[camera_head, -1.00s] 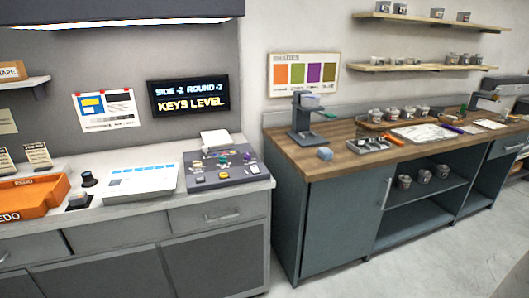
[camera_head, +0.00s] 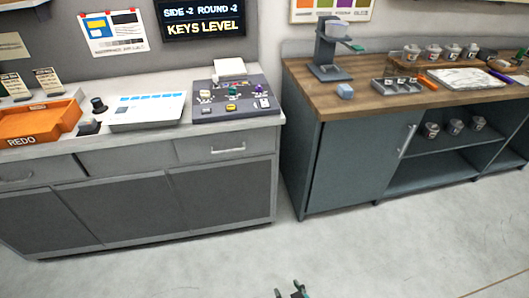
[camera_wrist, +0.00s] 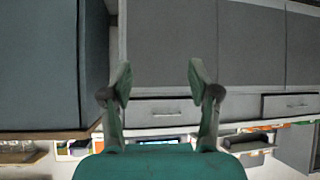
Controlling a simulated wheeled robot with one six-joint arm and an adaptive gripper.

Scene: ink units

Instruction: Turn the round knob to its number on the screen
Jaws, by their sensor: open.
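The screen (camera_head: 203,18) on the wall reads "SIDE -2 ROUND -2" and "KEYS LEVEL". My gripper (camera_head: 293,291) shows at the bottom edge of the head view, well short of the counter. In the wrist view my gripper (camera_wrist: 160,82) is open and empty, with cabinet fronts beyond it.
A white sheet-topped box (camera_head: 147,110), a black-knobbed object (camera_head: 98,105) and an orange tray (camera_head: 40,122) stand left of the panel. A wood-topped bench (camera_head: 400,98) with cups and a stand is at right. The floor (camera_head: 340,240) before the cabinets is clear.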

